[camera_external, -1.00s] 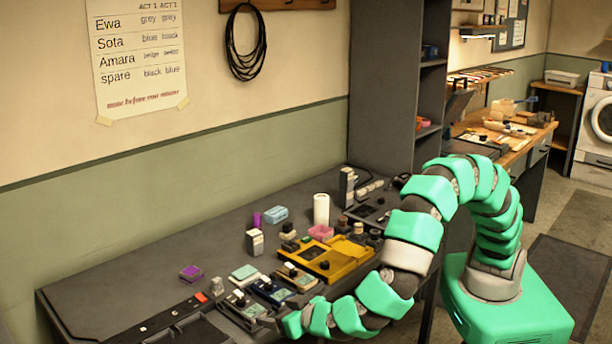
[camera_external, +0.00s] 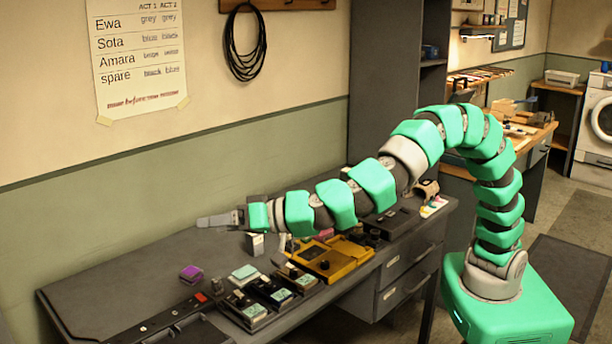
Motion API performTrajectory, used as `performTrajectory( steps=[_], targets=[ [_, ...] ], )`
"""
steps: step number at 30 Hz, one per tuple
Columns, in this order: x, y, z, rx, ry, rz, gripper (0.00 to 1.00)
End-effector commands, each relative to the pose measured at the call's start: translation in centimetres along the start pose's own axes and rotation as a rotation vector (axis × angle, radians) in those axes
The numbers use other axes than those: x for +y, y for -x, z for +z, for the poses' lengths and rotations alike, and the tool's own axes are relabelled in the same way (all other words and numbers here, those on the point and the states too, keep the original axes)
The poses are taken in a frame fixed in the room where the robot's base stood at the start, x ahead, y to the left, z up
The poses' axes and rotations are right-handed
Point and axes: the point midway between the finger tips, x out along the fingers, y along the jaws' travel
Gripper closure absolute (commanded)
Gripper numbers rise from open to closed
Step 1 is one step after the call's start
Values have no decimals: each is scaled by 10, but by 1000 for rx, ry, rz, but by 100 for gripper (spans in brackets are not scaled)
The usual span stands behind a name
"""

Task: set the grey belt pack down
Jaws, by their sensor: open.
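Several small belt packs with pale green tops stand at the front of the dark table: one at the left (camera_external: 246,308), one in the middle (camera_external: 271,293) and one at the right (camera_external: 299,279). Another pale-topped pack (camera_external: 244,272) lies just behind them. At this size I cannot tell for sure which one is the grey belt pack. My gripper (camera_external: 206,221) is open, with nothing visible in it. It points left, raised above the table and apart from the packs. My arm hides part of the back of the table.
A yellow case (camera_external: 340,262) stands right of the packs. A purple block (camera_external: 190,273) sits at the left, and a white-and-grey box (camera_external: 255,244) stands below my wrist. A long dark strip (camera_external: 165,322) lies along the front left. The table's left part (camera_external: 110,285) is mostly clear.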

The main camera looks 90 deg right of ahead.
Motion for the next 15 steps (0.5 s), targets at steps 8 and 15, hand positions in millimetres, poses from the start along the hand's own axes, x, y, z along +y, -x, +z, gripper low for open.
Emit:
performTrajectory(
  steps=[8,15],
  targets=[
    [-67,66,-174,21,52,-370,28],
    [-54,155,-266,-4,287,-456,28]
  ],
)
